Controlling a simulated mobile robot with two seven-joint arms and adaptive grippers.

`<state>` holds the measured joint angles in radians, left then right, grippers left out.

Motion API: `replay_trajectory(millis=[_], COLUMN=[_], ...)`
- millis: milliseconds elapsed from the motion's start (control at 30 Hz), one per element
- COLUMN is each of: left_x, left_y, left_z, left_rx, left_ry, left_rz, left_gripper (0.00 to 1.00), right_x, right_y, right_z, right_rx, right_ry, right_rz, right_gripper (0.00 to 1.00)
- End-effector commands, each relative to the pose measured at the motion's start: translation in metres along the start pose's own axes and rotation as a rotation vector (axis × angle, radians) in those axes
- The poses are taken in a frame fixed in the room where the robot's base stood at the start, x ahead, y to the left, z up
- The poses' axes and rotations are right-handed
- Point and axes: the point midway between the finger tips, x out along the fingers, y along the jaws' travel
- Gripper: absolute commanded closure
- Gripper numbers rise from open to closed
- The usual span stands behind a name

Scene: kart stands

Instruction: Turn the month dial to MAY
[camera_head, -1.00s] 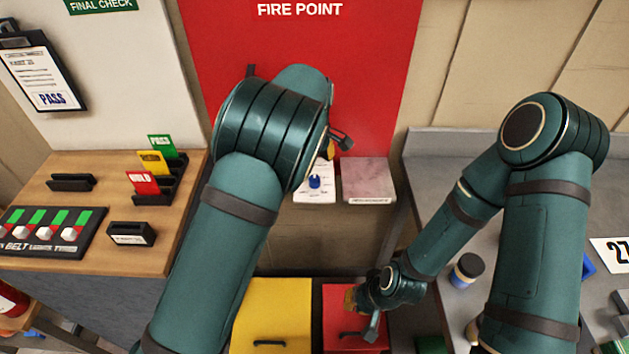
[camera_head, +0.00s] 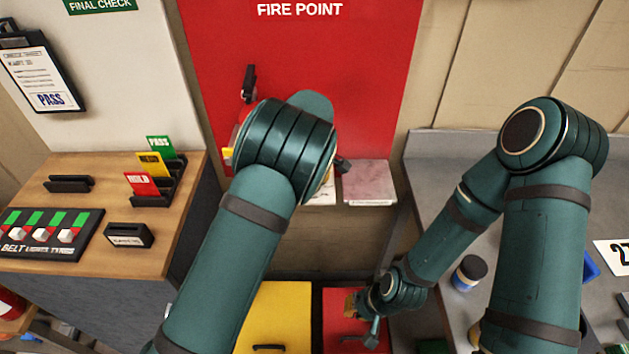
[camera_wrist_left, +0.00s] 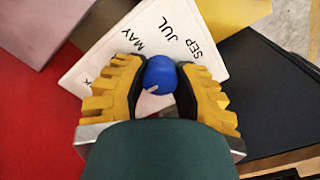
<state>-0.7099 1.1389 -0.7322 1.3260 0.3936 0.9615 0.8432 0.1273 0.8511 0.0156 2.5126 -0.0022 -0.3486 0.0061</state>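The month dial is a white plate with a blue knob (camera_wrist_left: 161,74) in the left wrist view. MAY, JUL and SEP show on the plate (camera_wrist_left: 110,58); the other labels are mostly hidden. A small pale mark shows on the knob's near side. My left gripper (camera_wrist_left: 163,66) has its yellow-and-black fingers on either side of the knob, seemingly open, with any contact unclear. In the head view my left arm hides the knob and most of the plate. My right gripper (camera_head: 362,318) hangs over the red box at the bottom; its opening is unclear.
A pinkish block (camera_head: 369,182) sits right beside the dial, before the red fire-point panel (camera_head: 380,80). A yellow box (camera_head: 272,315) and red box (camera_head: 340,330) stand below. A wooden desk (camera_head: 85,215) is left, a grey bench (camera_head: 430,165) right.

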Motion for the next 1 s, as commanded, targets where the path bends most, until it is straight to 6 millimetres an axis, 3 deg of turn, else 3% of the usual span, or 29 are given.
replay_trajectory(millis=[467,1000], left_x=[-0.001,-0.001], left_y=[0.0,0.0], left_z=[0.0,0.0], left_rx=[0.082,0.545], left_ry=[-0.001,-0.001], left_rz=[0.001,0.001], left_gripper=[1.0,1.0], right_x=[-0.004,-0.016], right_y=[-0.001,-0.006], right_z=[-0.002,-0.007], right_rx=[0.001,0.005], right_ry=[0.003,0.015], right_rz=[0.0,0.002], right_gripper=[1.0,1.0])
